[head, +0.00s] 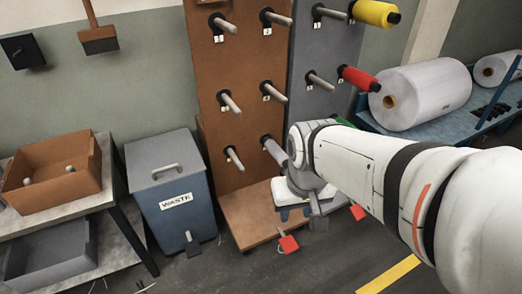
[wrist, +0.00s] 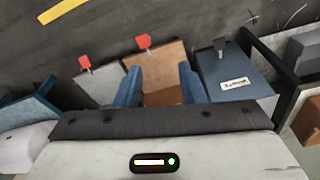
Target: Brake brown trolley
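The brown trolley (head: 246,92) is an upright brown panel with several grey pegs on a low brown base (head: 248,222). Its red brake pedal (head: 288,244) sticks out at the front floor edge of the base. In the wrist view the brown base (wrist: 163,82) shows between my fingers, with the red pedal (wrist: 143,41) beyond them. My gripper (wrist: 160,72) is open and empty, its two blue fingers apart. In the head view my arm hides most of it, and it is above the right side of the base, apart from the pedal.
A grey trolley (head: 325,60) stands to the right, holding yellow (head: 375,12) and red (head: 358,78) spools, with its own red pedal (head: 357,212). A blue waste bin (head: 180,205) with a dark pedal (head: 193,246) stands left. White rolls (head: 425,92) lie at right. Floor in front is clear.

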